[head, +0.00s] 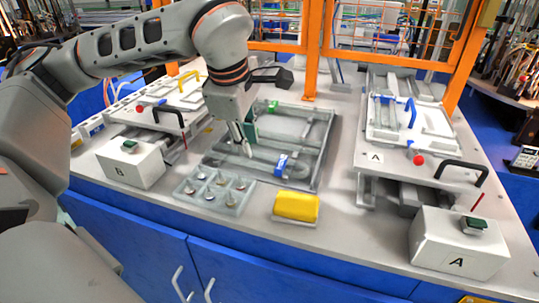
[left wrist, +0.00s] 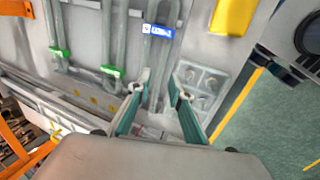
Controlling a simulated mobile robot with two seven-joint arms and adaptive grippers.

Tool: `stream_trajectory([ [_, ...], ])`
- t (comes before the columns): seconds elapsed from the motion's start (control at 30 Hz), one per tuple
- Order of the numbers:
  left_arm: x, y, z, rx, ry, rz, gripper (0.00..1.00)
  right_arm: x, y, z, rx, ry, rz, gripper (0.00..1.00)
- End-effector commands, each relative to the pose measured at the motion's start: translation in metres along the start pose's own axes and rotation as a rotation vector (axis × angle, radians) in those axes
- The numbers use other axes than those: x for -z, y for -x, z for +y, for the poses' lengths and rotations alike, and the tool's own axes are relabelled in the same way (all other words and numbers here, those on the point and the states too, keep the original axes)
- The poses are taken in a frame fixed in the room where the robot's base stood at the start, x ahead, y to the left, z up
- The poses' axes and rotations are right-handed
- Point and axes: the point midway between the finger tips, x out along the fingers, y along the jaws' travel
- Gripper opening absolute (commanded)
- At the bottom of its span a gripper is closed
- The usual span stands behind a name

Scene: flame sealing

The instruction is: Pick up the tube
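A grey tube with a blue label (head: 281,163) lies in the shallow grey tray (head: 325,140) on the bench. It also shows in the left wrist view (left wrist: 158,30). Another grey tube has a green label (head: 272,106); the left wrist view shows two green labels, one at the left (left wrist: 60,53) and one nearer the middle (left wrist: 112,71). My left gripper (head: 245,138) points down over the left part of the tray. My right gripper is not in view.
A grey compartment box (head: 215,190) with small parts and a yellow block (head: 296,206) stand in front of the tray. White boxes B (head: 130,163) and A (head: 458,243) stand at either side. An orange frame post (head: 312,60) rises behind the tray.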

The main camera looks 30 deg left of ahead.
Motion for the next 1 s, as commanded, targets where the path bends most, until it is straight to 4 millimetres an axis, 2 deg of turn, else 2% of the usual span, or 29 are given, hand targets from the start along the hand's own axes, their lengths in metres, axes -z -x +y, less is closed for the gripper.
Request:
stream_trajectory([
  [0.1,0.0,-0.015,-0.002,0.005,0.0,0.002,0.2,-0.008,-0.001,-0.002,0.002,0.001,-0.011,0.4],
  [0.2,0.0,-0.021,-0.001,0.004,0.0,0.001,0.2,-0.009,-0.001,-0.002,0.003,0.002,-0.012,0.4],
  [0.57,-0.003,-0.066,-0.003,0.006,0.0,0.001,0.2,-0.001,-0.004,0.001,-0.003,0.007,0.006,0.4],
  [0.83,-0.003,-0.07,-0.002,0.002,0.0,0.0,0.2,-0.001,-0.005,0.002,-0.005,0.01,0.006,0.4],
  [0.9,-0.003,-0.07,-0.002,0.002,0.0,0.0,0.02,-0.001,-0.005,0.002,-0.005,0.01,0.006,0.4],
  [1.0,-0.003,-0.07,-0.002,0.003,0.0,0.0,0.0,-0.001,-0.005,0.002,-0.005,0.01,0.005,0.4],
])
